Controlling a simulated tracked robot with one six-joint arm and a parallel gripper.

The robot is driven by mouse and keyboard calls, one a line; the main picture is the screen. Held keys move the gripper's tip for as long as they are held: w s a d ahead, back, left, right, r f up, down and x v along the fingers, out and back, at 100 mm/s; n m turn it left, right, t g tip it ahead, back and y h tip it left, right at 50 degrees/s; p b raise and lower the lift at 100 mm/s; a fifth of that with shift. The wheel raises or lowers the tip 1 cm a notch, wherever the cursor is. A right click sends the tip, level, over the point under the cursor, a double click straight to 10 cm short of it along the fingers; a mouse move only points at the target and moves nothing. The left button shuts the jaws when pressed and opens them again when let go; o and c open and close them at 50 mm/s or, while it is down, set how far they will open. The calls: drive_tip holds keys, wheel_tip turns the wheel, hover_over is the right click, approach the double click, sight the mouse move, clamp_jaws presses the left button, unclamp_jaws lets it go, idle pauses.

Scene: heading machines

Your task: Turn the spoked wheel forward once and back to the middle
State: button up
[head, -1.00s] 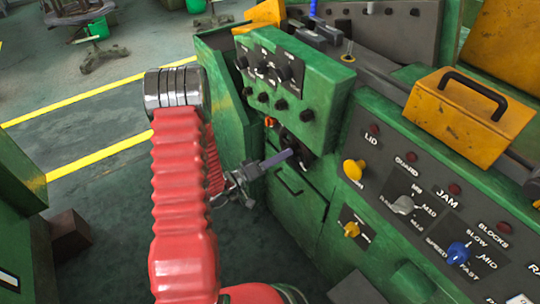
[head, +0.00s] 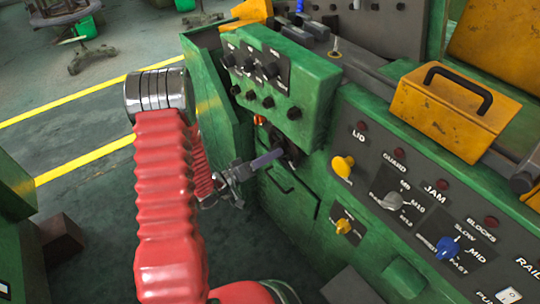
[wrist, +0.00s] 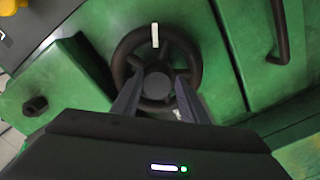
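The spoked wheel (wrist: 190,52) is a dark ring with a round grey hub, facing me on a green panel in the wrist view. A white mark (wrist: 155,35) sits at the top of its rim. My gripper (wrist: 158,82) is open. Its two fingers are apart and overlap the lower part of the wheel, with tips on either side of the hub. I cannot tell whether they touch the wheel. In the head view my gripper (head: 268,159) reaches to the dark wheel area below the small control box, where the wheel is mostly hidden.
A green control box (head: 275,85) with black knobs overhangs the wheel. A console to the right has a yellow knob (head: 342,166) and a blue knob (head: 447,248). A dark handle (wrist: 280,32) is right of the wheel. Open floor lies left, with yellow lines.

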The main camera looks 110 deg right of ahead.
drive_tip(key=o, duration=0.3)
drive_tip(key=shift+r, duration=0.1)
drive_tip(key=shift+o, duration=0.2)
drive_tip(key=v, duration=1.3)
drive_tip(key=shift+w+a, duration=0.2)
drive_tip(key=shift+w, duration=0.15)
idle(0.4)
